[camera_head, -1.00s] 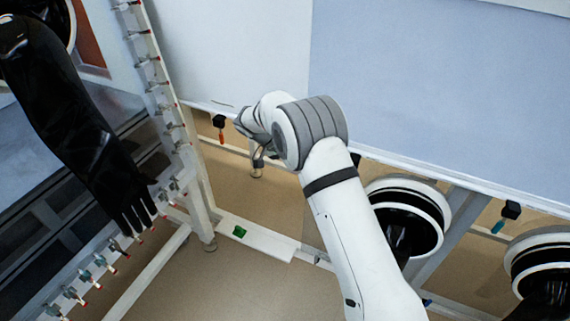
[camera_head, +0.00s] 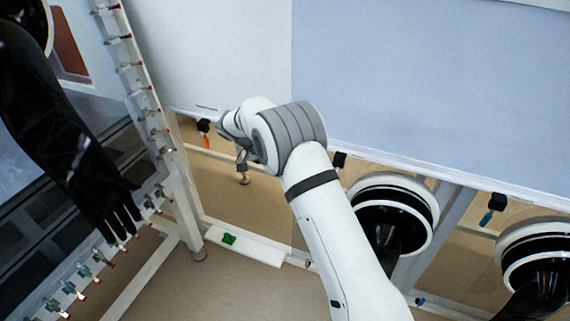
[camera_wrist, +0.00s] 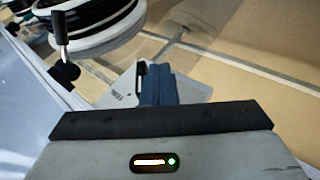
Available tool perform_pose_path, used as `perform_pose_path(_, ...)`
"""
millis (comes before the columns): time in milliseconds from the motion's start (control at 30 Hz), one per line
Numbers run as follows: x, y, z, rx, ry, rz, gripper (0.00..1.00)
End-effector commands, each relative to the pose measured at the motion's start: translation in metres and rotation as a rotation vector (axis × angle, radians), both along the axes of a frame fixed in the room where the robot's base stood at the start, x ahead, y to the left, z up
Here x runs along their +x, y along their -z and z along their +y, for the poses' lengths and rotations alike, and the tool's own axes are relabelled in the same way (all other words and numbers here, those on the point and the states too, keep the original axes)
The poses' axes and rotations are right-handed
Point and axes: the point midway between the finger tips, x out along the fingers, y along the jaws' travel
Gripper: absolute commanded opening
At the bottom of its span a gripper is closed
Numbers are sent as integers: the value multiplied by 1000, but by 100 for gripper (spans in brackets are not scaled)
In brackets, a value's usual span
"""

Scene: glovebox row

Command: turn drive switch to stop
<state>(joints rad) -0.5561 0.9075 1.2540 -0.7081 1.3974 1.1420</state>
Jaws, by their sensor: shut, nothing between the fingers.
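Several small black switch boxes with hanging levers sit along the lower edge of the white panel. One has an orange lever (camera_head: 205,133), one has a teal lever (camera_head: 489,211), and a black one (camera_head: 339,159) shows just right of my arm. I cannot tell which is the drive switch; no labels are readable. In the wrist view a black knob with a dark-handled lever (camera_wrist: 62,52) is at upper left, apart from my fingers. My gripper (camera_wrist: 158,84) is shut and empty there. In the head view its fingers are hidden or unclear near the arm's end.
Black-and-white glove ports (camera_head: 392,214) stand right of my arm. A black glove (camera_head: 75,150) hangs at left beside a slanted white rail (camera_head: 150,105) with several small valves. A green item (camera_head: 229,239) lies on a low white plate. The tan floor between is open.

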Motion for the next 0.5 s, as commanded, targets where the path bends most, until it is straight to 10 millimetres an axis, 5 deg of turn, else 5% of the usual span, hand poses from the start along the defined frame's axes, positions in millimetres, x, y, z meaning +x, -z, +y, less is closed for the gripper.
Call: perform_pose_path(500, 1, -16, -1, 1, 1, -2, 0)
